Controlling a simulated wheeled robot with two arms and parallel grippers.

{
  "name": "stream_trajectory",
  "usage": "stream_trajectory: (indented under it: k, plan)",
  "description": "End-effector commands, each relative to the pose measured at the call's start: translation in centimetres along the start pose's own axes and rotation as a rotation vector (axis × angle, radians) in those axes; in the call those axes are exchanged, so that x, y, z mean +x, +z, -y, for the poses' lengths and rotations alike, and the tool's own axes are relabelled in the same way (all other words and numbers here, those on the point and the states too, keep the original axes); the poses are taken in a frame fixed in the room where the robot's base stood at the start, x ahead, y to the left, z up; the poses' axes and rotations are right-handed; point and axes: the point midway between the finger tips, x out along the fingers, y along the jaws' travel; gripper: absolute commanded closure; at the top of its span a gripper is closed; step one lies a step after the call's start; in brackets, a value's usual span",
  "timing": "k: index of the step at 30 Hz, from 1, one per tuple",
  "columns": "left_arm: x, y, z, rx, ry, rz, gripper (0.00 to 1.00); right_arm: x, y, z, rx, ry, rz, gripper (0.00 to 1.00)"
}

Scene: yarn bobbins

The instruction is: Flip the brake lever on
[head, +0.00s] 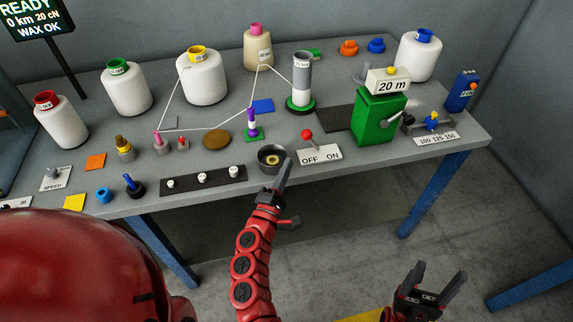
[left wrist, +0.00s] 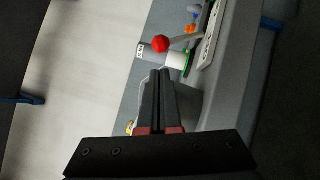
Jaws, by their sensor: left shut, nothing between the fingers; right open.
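The brake lever has a red ball knob (head: 306,134) on a short stalk. It rises from a white plate (head: 320,155) marked OFF and ON near the table's front edge. The knob leans to the left, over the OFF side. In the left wrist view the red knob (left wrist: 160,44) is beyond my fingertips, with the plate (left wrist: 207,48) to its right. My left gripper (head: 286,170) is shut and empty, just in front of and left of the plate, apart from the knob. My right gripper (head: 436,280) is open and empty, low in front of the table.
A dark round cup (head: 265,163) stands directly beside my left fingers. A black strip with white knobs (head: 203,187) lies left of it. A green box (head: 378,117) with a crank stands right of the lever, and a grey-white cylinder (head: 301,80) behind it. Thread runs between bobbins.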

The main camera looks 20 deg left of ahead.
Motion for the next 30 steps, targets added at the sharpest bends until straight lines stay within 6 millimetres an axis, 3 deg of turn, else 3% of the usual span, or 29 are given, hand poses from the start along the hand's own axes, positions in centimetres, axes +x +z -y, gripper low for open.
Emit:
stream_trajectory:
  k: [6, 12, 30]
  plan:
    - [4.2, 0.1, -0.3, -0.002, 0.001, 0.003, 1.00, 1.2, -0.2, -0.1, 0.000, 0.000, 0.000, 0.33]
    - [6.5, 0.0, 0.0, -0.002, -0.001, -0.001, 1.00, 1.6, -0.3, -0.1, 0.000, 0.000, 0.000, 0.33]
    - [7.3, 0.1, -0.2, 0.009, -0.007, -0.002, 1.00, 2.0, -0.3, -0.1, 0.000, 0.000, 0.000, 0.33]
